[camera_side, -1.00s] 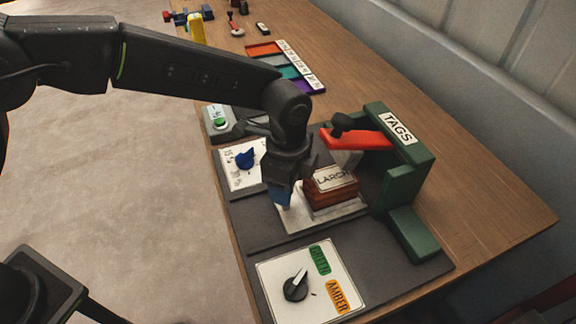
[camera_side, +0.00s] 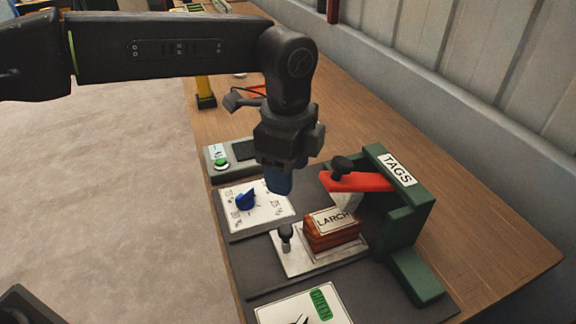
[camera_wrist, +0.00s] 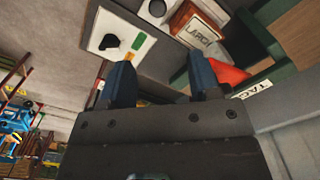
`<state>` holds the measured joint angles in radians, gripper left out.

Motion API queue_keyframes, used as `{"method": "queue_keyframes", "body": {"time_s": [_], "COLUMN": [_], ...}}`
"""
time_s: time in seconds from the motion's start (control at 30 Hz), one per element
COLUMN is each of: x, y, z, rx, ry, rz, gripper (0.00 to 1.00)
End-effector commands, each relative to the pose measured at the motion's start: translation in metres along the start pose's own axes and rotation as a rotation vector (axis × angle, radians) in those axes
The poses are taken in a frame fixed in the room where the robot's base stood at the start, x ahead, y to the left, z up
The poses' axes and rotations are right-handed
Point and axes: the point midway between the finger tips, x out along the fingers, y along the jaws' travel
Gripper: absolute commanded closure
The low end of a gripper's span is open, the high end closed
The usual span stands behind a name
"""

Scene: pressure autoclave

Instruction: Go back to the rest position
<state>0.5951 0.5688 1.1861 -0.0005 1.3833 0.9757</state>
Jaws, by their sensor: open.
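My gripper (camera_side: 279,183) hangs above the bench in the side view, clear of the things below it. In the wrist view its two blue fingers (camera_wrist: 160,82) stand apart with nothing between them. Below it, a wooden block stack (camera_side: 331,232) with a LARCH label sits on a pale metal plate (camera_side: 290,263) with a small black knob (camera_side: 286,236). The LARCH block also shows in the wrist view (camera_wrist: 198,27). A green press (camera_side: 405,223) marked TAGS stands to the right, its red lever (camera_side: 362,181) reaching left over the block.
A white panel with a blue dial (camera_side: 247,200) lies left of the plate. A grey box with a green button (camera_side: 222,164) is behind it. A panel with a green label (camera_side: 320,304) lies in front. Bare bench (camera_side: 480,235) is at the right.

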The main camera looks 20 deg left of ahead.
Motion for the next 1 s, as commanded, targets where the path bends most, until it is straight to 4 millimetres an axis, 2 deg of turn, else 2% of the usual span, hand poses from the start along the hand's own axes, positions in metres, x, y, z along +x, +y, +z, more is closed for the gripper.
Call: {"method": "queue_keyframes", "body": {"time_s": [0.37, 0.47, 0.57, 0.67, 0.83, 1.0], "x": [0.000, -0.007, -0.023, -0.043, -0.069, -0.076], "y": [0.000, 0.000, 0.003, 0.012, 0.042, 0.085], "z": [0.000, 0.009, 0.033, 0.070, 0.139, 0.197], "rx": [-0.002, -0.034, -0.126, -0.277, -0.577, -0.872], "ry": [0.001, 0.007, 0.025, 0.054, 0.115, 0.184], "rz": [-0.001, -0.011, -0.036, -0.076, -0.149, -0.222], "gripper": [0.44, 0.44, 0.44, 0.44, 0.44, 0.44]}}
